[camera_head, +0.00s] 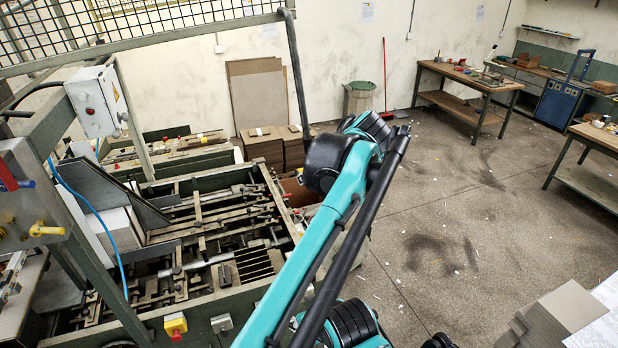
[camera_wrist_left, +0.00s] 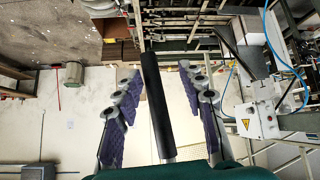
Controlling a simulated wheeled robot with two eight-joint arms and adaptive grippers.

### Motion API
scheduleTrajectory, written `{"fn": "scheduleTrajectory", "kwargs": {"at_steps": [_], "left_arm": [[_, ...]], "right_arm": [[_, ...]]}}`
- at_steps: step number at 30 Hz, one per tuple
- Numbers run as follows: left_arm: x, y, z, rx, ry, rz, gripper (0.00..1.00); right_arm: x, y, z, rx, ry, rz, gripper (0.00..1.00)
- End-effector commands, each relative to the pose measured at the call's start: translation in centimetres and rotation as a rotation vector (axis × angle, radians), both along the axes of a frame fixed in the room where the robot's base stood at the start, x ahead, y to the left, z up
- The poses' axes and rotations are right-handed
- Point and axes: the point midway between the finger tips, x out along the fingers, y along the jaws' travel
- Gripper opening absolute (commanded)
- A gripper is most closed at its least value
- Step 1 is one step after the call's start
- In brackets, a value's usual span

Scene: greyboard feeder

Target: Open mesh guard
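The mesh guard (camera_head: 150,25) is a framed black wire grid, raised across the upper left of the head view above the feeder machine. A dark bar (camera_head: 297,75) runs down from its right end toward my arm. In the left wrist view, my left gripper (camera_wrist_left: 163,115) has its two purple-padded fingers spread wide. A black bar (camera_wrist_left: 155,100) shows between the fingers, with visible gaps on both sides; I cannot tell how deep it lies between them. In the head view my teal arm hides the left gripper. My right gripper is in neither view.
The feeder machine (camera_head: 235,300) fills the left, with a white electrical box (camera_head: 97,100) and a blue cable. Greyboard stacks (camera_head: 265,147) and a bin (camera_head: 359,98) stand behind. Workbenches (camera_head: 470,80) are at the back right. Open floor lies at right.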

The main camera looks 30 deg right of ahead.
Motion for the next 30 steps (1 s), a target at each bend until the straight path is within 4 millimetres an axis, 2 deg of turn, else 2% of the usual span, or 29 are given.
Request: {"fn": "scheduleTrajectory", "kwargs": {"at_steps": [1,6,12,30], "left_arm": [[-1.0,-0.1,0.9,0.001,0.0,-0.004,0.4],[-3.2,-0.2,3.2,0.0,0.001,-0.003,0.4],[-4.6,-0.3,4.5,-0.001,0.001,-0.001,0.4],[-4.5,0.2,4.3,0.001,0.003,0.001,0.4]], "right_arm": [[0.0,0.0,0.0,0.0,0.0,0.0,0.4],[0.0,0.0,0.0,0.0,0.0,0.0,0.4],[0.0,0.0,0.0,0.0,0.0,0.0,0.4],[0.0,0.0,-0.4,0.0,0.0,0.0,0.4]]}}
